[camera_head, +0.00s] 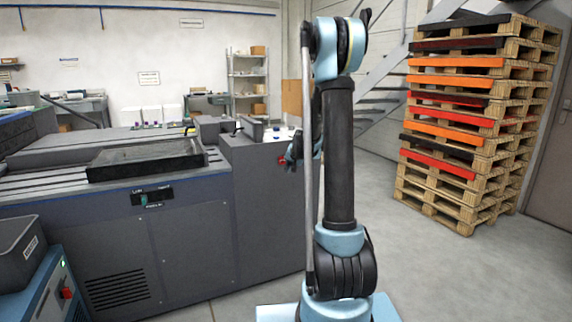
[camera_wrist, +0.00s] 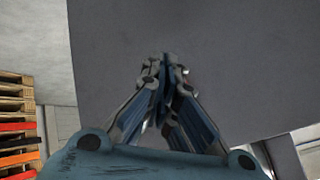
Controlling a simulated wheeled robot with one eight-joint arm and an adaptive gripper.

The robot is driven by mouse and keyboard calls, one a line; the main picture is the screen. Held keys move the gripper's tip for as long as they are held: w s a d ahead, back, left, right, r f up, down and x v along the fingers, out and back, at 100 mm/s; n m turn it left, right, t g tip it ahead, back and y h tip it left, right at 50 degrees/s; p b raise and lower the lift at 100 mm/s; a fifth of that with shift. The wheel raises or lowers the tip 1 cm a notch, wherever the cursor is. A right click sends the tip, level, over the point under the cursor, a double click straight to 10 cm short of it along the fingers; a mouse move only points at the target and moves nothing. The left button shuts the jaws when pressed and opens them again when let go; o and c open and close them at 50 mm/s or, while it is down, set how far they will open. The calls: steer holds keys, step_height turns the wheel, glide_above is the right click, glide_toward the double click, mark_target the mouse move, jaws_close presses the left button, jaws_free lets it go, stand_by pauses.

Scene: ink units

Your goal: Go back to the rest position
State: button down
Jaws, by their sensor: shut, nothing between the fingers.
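My gripper (camera_wrist: 166,62) shows in the wrist view with its fingers together and nothing between them. It points at a plain dark grey surface that fills most of that view. In the head view my gripper (camera_head: 290,160) is small and partly hidden by my arm, close to the right end of the grey machine (camera_head: 190,240). I cannot tell whether it touches the machine. My arm stands upright in the middle of the head view.
A black tray (camera_head: 145,160) lies on the machine's top. A tall stack of pallets (camera_head: 470,120) stands at the right, with stairs (camera_head: 385,85) behind. A grey bin (camera_head: 20,250) is at the lower left. The floor between machine and pallets is clear.

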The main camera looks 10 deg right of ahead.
steer(key=shift+s, duration=0.1)
stand_by(0.5)
steer(key=s+r+n+g, duration=0.2)
steer(key=s+r, duration=0.2)
steer(key=s, duration=1.1)
steer(key=s+f+n+g, duration=0.1)
steer(key=s+f, duration=0.1)
steer(key=s, duration=1.1)
steer(key=s+d+f+n+g+h, duration=0.1)
steer(key=s+f+g, duration=0.1)
steer(key=s, duration=1.1)
steer(key=s+d+f+n+g, duration=0.1)
steer(key=s+f, duration=0.2)
steer(key=s, duration=1)
steer(key=shift+f+h, duration=0.4)
